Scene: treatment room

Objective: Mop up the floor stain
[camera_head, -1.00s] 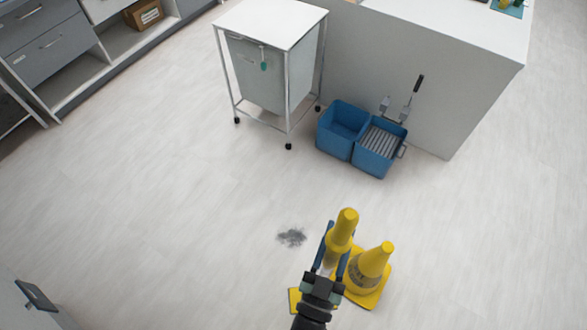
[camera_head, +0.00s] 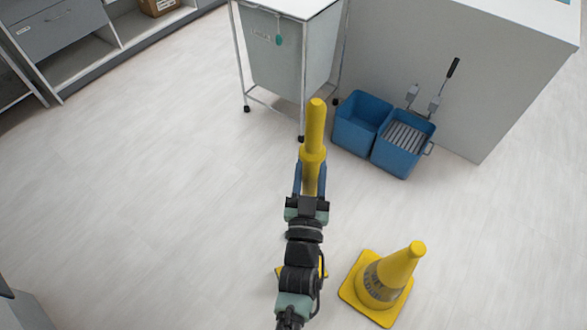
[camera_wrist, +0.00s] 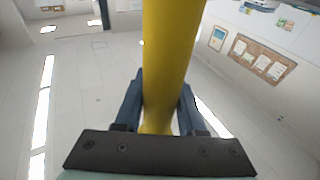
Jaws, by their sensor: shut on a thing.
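My gripper (camera_head: 310,172) is shut on a yellow pole-like thing (camera_head: 315,125), with a thicker collar just beyond the fingers. Its far end points up the picture, in front of the trolley's lower frame. In the wrist view the yellow shaft (camera_wrist: 168,50) runs between the two blue fingers (camera_wrist: 160,100). A bit of flat yellow (camera_head: 323,271) shows beside my arm; I cannot tell whether it belongs to the held thing, nor whether that is a mop. The floor stain is not visible now; my arm covers the floor around where it showed earlier.
A yellow cone (camera_head: 390,275) stands on the floor right of my arm. A blue two-part bucket (camera_head: 352,138) with a grey wringer (camera_head: 407,138) stands against the white counter (camera_head: 480,70). A white wheeled trolley (camera_head: 285,60) stands left of it. The floor at left is clear.

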